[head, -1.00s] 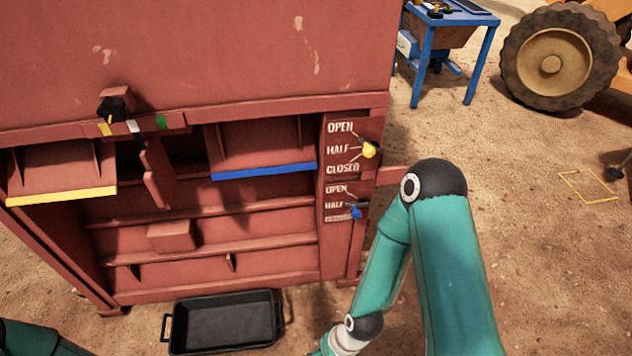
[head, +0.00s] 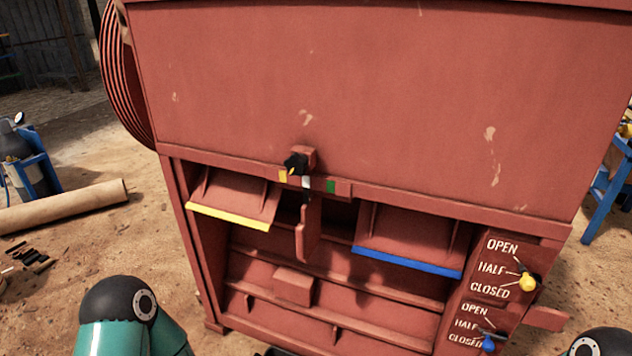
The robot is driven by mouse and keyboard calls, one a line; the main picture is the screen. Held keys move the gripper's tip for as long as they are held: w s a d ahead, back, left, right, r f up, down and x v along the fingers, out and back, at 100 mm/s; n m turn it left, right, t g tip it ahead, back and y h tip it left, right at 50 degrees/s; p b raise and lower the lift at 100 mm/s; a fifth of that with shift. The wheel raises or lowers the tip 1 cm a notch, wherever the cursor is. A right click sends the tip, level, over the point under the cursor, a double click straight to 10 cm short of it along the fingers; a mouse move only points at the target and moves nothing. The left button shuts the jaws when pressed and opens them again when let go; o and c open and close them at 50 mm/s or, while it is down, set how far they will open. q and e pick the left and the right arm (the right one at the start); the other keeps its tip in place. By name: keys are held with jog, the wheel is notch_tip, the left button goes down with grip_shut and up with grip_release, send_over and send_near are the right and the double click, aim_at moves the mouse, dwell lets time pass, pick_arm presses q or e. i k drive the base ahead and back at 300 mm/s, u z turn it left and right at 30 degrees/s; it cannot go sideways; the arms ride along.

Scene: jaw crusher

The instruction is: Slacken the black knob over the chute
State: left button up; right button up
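The black knob (head: 297,163) sits on a small red block on the front of the red crusher, above the gap between two chutes. A yellow mark (head: 283,176), a white pointer (head: 306,183) and a green mark (head: 331,187) lie along the strip by it. A red flap (head: 307,229) hangs below the knob. The left chute has a yellow lip (head: 228,217) and the right chute a blue lip (head: 407,262). Parts of both my arms show at the lower left and lower right edges.
A panel at right carries a yellow-knobbed lever (head: 527,282), near CLOSED, and a blue-knobbed lever (head: 488,344), near its own CLOSED. A flywheel (head: 125,75) is at the machine's left. A pipe (head: 65,206) lies on the sand.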

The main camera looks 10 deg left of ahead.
aim_at(296, 165)
jog(key=k, duration=0.5)
jog(key=z, duration=1.2)
jog(key=i, duration=0.1)
jog(key=u, duration=3)
jog(key=i, duration=1.45)
jog(key=z, duration=1.7)
